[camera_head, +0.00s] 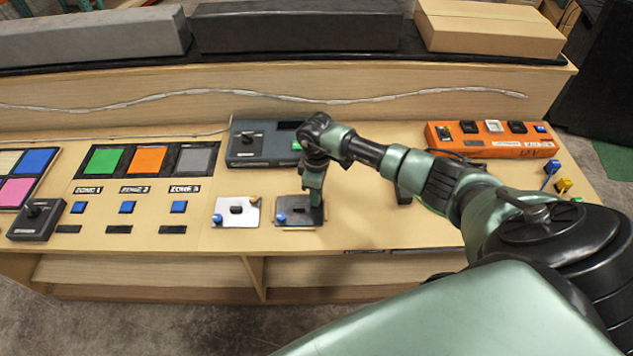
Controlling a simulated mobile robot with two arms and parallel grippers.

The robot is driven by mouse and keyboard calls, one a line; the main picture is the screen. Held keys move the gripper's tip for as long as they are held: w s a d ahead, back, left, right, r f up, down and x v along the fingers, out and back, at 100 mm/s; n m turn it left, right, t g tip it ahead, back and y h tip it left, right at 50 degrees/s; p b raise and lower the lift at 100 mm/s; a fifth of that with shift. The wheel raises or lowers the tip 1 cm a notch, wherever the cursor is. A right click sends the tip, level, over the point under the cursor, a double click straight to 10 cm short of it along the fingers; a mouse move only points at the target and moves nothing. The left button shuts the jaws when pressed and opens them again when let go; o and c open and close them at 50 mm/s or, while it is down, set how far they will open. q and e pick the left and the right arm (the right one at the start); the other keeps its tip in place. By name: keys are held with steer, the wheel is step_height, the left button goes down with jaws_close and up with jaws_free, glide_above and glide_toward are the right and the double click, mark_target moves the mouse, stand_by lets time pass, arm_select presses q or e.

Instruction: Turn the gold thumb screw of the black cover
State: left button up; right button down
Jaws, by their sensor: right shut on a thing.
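The black cover (296,206) is a small dark plate lying on the wooden console, with a blue screw (279,217) at its lower left and a dark handle in the middle. My right gripper (316,201) points down over the cover's upper right corner, low against it. It is shut on the gold thumb screw, which the fingers hide. How far the screw is turned cannot be seen. My left gripper is not in view.
A silver cover (237,212) with its own gold screw (254,199) and blue screw (217,218) lies just left. A grey-blue box (250,145) stands behind. An orange power strip (488,139) is at the back right. Zone panels (146,160) and blue buttons lie left.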

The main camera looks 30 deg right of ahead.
steer(key=shift+w+d+r, duration=0.15)
steer(key=shift+w+r, duration=0.15)
steer(key=c, duration=1.2)
jaws_free()
steer(key=shift+c, duration=0.2)
steer(key=shift+o, duration=0.2)
steer(key=shift+s+f, duration=0.1)
steer(key=shift+s, duration=0.05)
step_height(320, 180, up, 8)
steer(key=b, duration=0.1)
steer(key=shift+f, duration=0.1)
